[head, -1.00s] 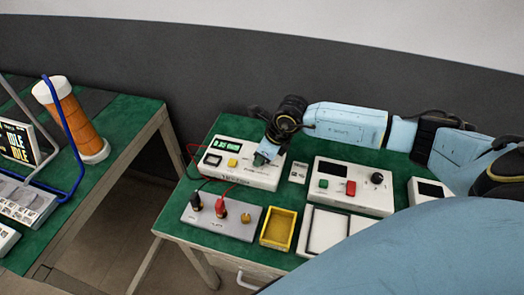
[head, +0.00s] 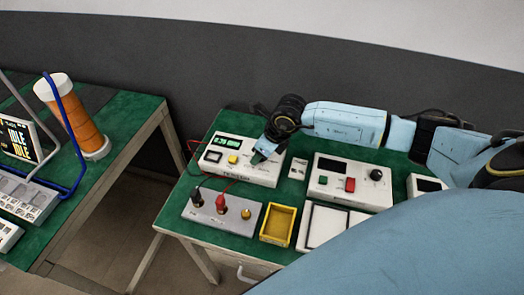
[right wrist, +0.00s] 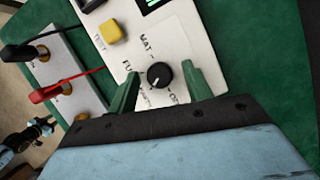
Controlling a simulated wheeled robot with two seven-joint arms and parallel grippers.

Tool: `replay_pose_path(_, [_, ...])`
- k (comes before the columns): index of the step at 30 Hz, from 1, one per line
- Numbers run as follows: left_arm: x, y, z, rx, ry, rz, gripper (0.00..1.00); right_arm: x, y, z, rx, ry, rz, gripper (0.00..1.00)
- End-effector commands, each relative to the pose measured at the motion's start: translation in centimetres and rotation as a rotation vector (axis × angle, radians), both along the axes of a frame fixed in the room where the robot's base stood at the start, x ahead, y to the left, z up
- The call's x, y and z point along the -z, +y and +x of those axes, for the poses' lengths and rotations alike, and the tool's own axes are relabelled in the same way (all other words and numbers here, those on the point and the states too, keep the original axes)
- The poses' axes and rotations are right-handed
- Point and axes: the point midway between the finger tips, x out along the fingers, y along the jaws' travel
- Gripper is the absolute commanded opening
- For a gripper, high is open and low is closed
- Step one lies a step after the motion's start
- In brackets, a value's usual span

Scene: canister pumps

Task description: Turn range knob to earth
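The range knob (right wrist: 159,75) is a round black dial on the white tester (right wrist: 178,25), with a small light mark toward its lower left. Printed labels surround it, turned and partly hidden; I cannot read the full earth mark. My right gripper (right wrist: 160,70) is open, with one green finger on each side of the knob and gaps visible between. In the head view my right gripper (head: 261,154) is over the right end of the tester (head: 240,172) and hides the knob there. My left gripper is not in view.
A yellow button (right wrist: 110,31) is on the tester. A grey terminal box (head: 218,214) with black and red plugs stands in front, beside a yellow tray (head: 278,225). Another white unit (head: 347,190) with buttons and a knob is to the right.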

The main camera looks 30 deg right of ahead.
Motion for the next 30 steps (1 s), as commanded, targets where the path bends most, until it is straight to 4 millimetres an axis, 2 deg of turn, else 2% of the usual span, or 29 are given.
replay_pose_path(8, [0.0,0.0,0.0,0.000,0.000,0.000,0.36,0.0,0.0,-0.1,-0.001,0.001,0.000,0.51])
replay_pose_path(11, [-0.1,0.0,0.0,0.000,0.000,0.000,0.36,-0.6,-0.1,-0.2,-0.001,0.000,0.000,0.51])
replay_pose_path(14, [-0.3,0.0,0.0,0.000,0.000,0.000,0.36,-1.9,-0.4,-0.7,-0.002,0.000,-0.001,0.51])
replay_pose_path(24, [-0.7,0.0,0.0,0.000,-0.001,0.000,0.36,-8.9,-1.6,-3.3,-0.001,-0.002,-0.002,0.51])
replay_pose_path(30, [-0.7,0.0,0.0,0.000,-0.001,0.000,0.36,-11.5,-2.1,-4.3,-0.001,-0.001,-0.001,0.51])
